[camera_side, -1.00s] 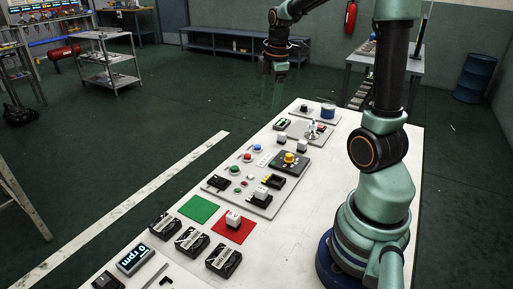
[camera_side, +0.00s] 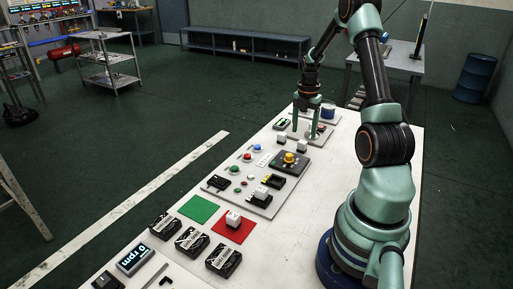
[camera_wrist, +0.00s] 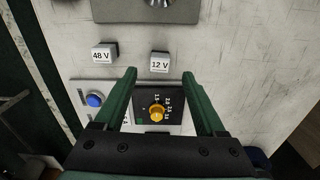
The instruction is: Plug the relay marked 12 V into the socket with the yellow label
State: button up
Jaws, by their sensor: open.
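The relay marked 12 V (camera_wrist: 159,65) is a small white-topped block standing on the table, and it also shows in the side view (camera_side: 302,146). A similar block marked 48 V (camera_wrist: 104,54) stands to its left, also in the side view (camera_side: 281,140). My gripper (camera_side: 305,131) is open and empty, pointing down near the far end of the table, above or just beyond the blocks. In the wrist view its fingers (camera_wrist: 160,86) are spread wide, and the 12 V block appears between and beyond the tips. A black socket with a yellow label (camera_side: 272,180) sits on the grey panel.
The grey panel (camera_side: 226,195) carries buttons, another dark socket (camera_side: 218,183) and a socket holding a white block (camera_side: 260,193). A yellow knob unit (camera_side: 289,159) stands beside it. A white block stands on a red mat (camera_side: 240,232); the green mat (camera_side: 199,209) is bare.

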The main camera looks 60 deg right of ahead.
aim_at(303, 141)
jog(key=shift+f, duration=3)
grip_shut()
